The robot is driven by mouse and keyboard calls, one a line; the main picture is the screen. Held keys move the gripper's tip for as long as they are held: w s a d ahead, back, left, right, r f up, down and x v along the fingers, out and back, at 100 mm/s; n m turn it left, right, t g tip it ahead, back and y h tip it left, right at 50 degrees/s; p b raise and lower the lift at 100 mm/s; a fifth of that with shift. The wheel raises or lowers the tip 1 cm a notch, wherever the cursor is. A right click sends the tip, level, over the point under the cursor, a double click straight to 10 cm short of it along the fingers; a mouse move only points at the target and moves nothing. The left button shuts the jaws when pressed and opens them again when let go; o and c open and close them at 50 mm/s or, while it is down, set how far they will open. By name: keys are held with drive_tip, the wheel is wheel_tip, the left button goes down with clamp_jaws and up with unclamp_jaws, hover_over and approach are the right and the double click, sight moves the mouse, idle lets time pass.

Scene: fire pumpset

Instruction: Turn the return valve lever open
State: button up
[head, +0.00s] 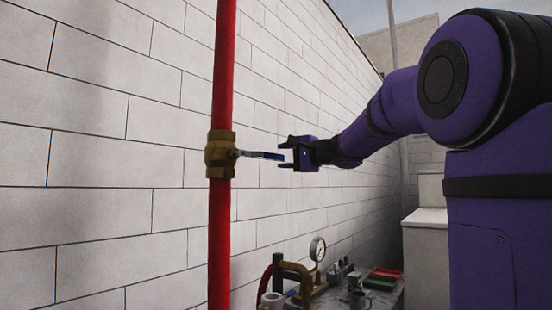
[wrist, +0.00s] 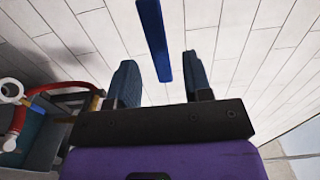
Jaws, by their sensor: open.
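The return valve (head: 219,154) is a brass body on a vertical red pipe (head: 222,60) in the head view. Its blue lever (head: 262,155) sticks out to the right, roughly level, across the pipe. My gripper (head: 283,154) is open, with its fingers pointing left toward the lever; the lever's tip is at or just by the finger openings. In the wrist view the blue lever (wrist: 154,40) runs down from the top, and its end lies between the two dark fingers of my gripper (wrist: 160,83), with gaps on both sides. The brass body is not visible there.
A white block wall (head: 100,150) stands behind the pipe. Below right is a bench (head: 385,297) with a pressure gauge (head: 317,249), fittings and a red and green tray (head: 383,279). A pale cabinet (head: 424,250) stands farther right. The space around the lever looks clear.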

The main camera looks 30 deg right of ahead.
sight(277, 157)
drive_tip(key=shift+x, duration=1.75)
clamp_jaws()
